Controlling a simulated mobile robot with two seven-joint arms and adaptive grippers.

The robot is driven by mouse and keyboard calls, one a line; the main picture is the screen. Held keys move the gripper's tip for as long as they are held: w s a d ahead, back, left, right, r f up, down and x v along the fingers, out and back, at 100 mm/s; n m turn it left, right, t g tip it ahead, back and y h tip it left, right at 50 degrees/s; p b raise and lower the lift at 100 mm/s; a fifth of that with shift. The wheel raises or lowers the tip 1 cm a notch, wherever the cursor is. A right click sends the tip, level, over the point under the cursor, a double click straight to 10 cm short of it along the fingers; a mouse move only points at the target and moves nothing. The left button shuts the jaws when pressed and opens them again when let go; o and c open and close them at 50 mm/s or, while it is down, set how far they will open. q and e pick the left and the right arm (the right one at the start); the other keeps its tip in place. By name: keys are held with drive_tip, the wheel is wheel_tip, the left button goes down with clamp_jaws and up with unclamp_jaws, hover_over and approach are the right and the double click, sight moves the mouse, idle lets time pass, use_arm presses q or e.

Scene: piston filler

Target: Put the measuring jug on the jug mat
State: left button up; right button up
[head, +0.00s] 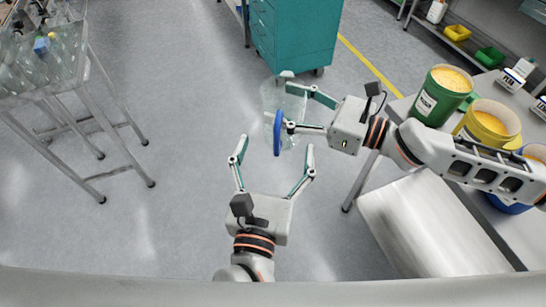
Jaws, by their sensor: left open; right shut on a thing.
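My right gripper (291,104) comes in from the right and is shut on a clear, see-through vessel (269,98), which looks like the measuring jug. It is held in the air above the floor. A blue disc-like part (278,133), seen nearly edge-on, is beside the lower finger at the vessel's near side; whether it belongs to the jug I cannot tell. My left gripper (275,152) is below it in the picture, open and empty, its fingers pointing up towards the vessel and blue part. I cannot make out a jug mat in this view.
A steel stand (86,92) with a clear bin of bottles is at left. A teal drawer cabinet (296,32) stands at the back. At right, a bench holds a green tub (441,97) and yellow tub (487,124) of yellow contents. Floor between is clear.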

sight(283, 116)
use_arm(q)
drive_tip(key=w, duration=0.3)
drive_tip(key=w+d, duration=0.1)
drive_tip(key=w, duration=0.5)
drive_tip(key=shift+w+d, duration=0.1)
drive_tip(key=shift+d, duration=0.2)
drive_tip(key=c, duration=1.3)
use_arm(e)
drive_tip(key=o, duration=1.6)
drive_tip(key=shift+o, duration=0.2)
drive_tip(key=shift+s, duration=0.1)
